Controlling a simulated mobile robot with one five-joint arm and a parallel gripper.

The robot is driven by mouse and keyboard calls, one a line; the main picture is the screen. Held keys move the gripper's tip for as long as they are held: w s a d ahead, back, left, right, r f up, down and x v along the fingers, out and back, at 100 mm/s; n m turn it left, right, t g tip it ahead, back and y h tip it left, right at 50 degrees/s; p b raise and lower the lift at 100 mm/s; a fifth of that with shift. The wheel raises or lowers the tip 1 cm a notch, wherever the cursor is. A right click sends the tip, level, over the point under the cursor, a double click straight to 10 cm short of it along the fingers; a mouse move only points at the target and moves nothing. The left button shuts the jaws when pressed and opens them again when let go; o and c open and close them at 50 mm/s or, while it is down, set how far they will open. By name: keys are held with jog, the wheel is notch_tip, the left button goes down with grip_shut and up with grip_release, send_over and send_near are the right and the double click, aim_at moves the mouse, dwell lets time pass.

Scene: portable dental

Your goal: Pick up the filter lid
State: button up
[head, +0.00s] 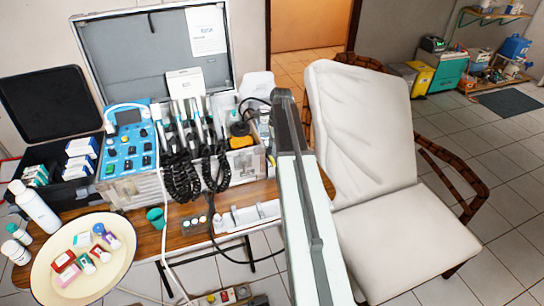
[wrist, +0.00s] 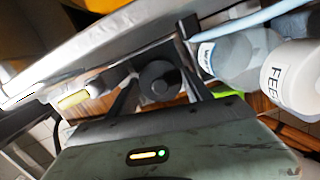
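In the wrist view, a dark round lid-like piece (wrist: 158,80) with a raised centre sits between the two dark fingers of my gripper (wrist: 160,92). I take it to be the filter lid, but no label shows. The fingers stand apart on either side of it, and I cannot tell whether they touch it. In the head view, my arm reaches up beside the open dental case (head: 130,190). My gripper cannot be made out there, and neither can the lid.
In the wrist view, a clear bottle (wrist: 232,58) and a white labelled bottle (wrist: 292,78) stand close right of the fingers. A grey metal edge (wrist: 110,40) runs close on the left. The white chair (head: 395,215) is right of my arm.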

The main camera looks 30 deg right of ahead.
notch_tip(320, 180, up, 10)
jog(key=p, duration=1)
jog(key=shift+r, duration=0.1)
